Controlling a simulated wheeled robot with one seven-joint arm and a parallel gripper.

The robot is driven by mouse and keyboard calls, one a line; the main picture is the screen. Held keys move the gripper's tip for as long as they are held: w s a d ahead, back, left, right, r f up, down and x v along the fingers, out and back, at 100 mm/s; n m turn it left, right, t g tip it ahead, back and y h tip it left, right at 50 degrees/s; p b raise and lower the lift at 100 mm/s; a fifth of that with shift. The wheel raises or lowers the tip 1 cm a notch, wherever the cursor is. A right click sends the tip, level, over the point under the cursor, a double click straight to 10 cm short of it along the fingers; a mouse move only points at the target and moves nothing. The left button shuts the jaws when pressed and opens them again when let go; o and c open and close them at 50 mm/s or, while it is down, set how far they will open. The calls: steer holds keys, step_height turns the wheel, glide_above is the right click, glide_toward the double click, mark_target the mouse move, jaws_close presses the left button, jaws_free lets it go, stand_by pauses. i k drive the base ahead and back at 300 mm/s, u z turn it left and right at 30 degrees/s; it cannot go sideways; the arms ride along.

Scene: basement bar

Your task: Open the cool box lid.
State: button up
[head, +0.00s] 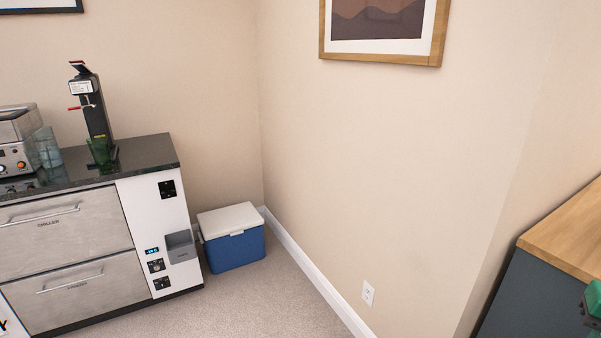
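The cool box (236,250) is a small blue chest on the carpet in the corner, just right of the counter unit. Its white lid (229,219) lies flat on top and looks shut. A white latch or handle shows at the lid's front edge. The left side of the box is partly hidden by the counter unit. My gripper is not clearly visible in the head view; the box stands well apart from me.
A counter unit (157,235) with steel drawers stands at left, carrying a black lever device (97,120), glasses and a steel machine. A wood-topped cabinet (570,240) with a green object (594,300) is at right. Carpet (265,300) between them is clear.

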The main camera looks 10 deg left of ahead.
mark_target(232, 220)
steer(key=u, duration=0.25)
steer(key=i, duration=1.3)
steer(key=u, duration=0.65)
steer(key=i, duration=1.6)
steer(key=u, duration=0.25)
